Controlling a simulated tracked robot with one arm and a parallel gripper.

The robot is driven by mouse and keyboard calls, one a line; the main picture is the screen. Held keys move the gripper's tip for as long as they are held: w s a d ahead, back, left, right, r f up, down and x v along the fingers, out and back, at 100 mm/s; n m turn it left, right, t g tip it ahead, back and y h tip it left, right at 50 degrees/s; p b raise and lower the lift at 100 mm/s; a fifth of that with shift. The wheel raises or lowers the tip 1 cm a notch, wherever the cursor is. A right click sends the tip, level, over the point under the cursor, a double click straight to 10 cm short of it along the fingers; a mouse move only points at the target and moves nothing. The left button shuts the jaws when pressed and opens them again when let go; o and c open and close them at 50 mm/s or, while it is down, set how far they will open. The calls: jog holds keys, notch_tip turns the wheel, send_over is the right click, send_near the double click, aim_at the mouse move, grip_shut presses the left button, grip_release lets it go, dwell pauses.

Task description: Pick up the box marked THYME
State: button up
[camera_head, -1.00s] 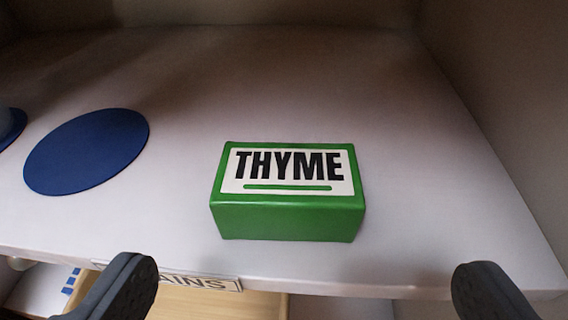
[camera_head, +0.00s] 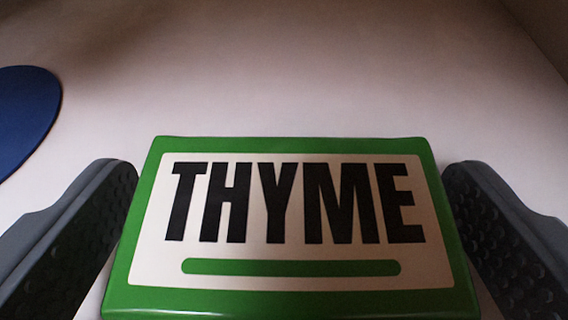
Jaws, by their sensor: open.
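The green box marked THYME (camera_head: 291,268) lies with its white label facing up, large in the lower middle of the view. It rests on a pale shelf surface (camera_head: 300,80). My gripper (camera_head: 290,190) is open, with one dark ridged finger on the left side of the box and the other on the right. A narrow strip of shelf shows between the box and each finger near the fingertips. Lower down, the gaps are too narrow to judge. The front face of the box is out of view below.
A flat blue disc (camera_head: 20,115) lies on the shelf at the left edge, apart from the left finger. A side wall (camera_head: 545,35) stands at the far right corner. The shelf behind the box is clear.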

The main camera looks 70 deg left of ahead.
jog(key=shift+w+a, duration=0.1)
jog(key=c, duration=1)
jog(key=shift+c, duration=0.2)
jog(key=shift+r, duration=0.1)
